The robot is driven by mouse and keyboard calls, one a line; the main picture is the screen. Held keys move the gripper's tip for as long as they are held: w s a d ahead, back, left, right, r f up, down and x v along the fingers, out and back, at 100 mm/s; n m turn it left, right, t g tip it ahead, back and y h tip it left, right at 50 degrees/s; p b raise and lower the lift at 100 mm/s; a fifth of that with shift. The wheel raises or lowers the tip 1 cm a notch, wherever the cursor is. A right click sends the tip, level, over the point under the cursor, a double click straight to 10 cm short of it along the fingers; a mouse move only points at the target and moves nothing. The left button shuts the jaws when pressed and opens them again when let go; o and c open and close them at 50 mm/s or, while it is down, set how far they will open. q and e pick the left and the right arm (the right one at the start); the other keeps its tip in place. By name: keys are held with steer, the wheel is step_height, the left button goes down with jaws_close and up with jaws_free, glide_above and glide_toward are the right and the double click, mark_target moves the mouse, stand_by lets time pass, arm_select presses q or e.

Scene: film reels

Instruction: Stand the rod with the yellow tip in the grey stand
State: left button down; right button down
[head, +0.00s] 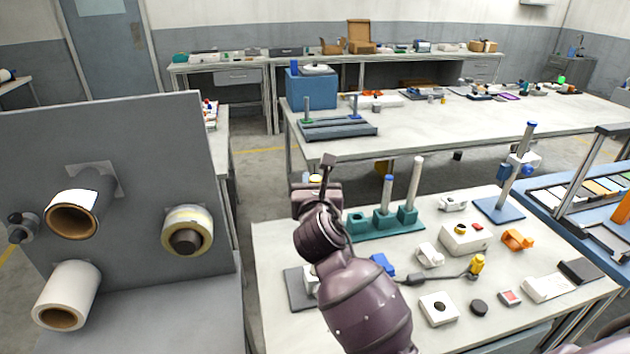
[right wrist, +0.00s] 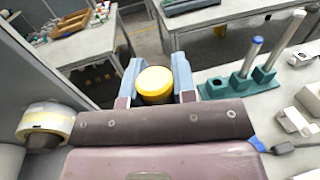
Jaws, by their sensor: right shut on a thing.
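My right gripper (head: 317,186) is shut on the rod with the yellow tip (right wrist: 155,80), above the near table's back-left edge. The right wrist view shows the round yellow tip end-on between the fingers (right wrist: 157,88); the rest of the rod is hidden. A grey slotted base (head: 338,131) with two upright posts stands on the far table. My left gripper is out of view.
A green stand (head: 385,226) right of the gripper holds two upright rods; its left socket is empty. A blue-based post (head: 500,209) stands further right. Small boxes and a yellow-ended cable (head: 477,265) clutter the near table. A grey panel with rolls (head: 120,140) rises at left.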

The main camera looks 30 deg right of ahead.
steer(key=shift+f+b, duration=0.75)
steer(key=shift+f, duration=1.35)
steer(key=c, duration=0.8)
jaws_free()
steer(key=shift+c, duration=0.2)
steer(key=v, duration=1.1)
